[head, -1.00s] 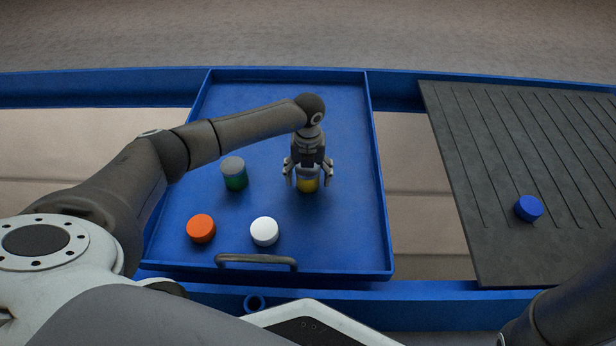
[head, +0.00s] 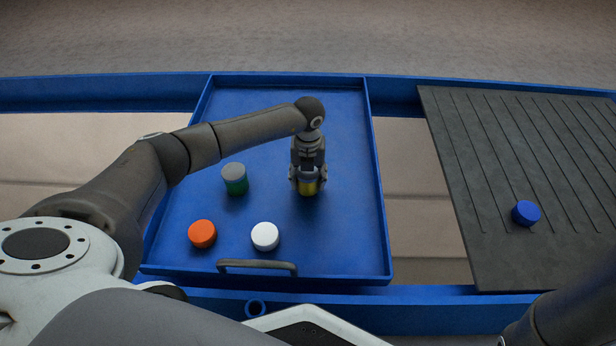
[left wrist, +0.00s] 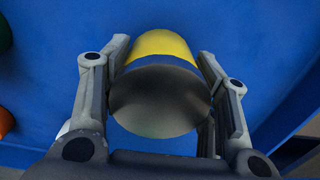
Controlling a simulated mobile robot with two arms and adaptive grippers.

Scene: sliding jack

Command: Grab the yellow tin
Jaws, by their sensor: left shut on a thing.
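The yellow tin (head: 307,188) stands in the blue tray (head: 345,255), right of the tray's middle. In the left wrist view the tin (left wrist: 165,44) shows a yellow side and a dark grey top. My left gripper (head: 307,178) comes down on it from above and is shut on it, with a finger on each side. In the left wrist view the fingers of my left gripper (left wrist: 160,92) flank the tin. The tin's lower part is partly hidden by the fingers in the head view. My right gripper does not show.
A green tin with a grey top (head: 235,180) stands left of the yellow one. An orange tin (head: 203,234) and a white tin (head: 265,236) are nearer the tray's grey handle (head: 257,267). A blue tin (head: 525,213) stands on the dark ribbed board (head: 480,150) at right.

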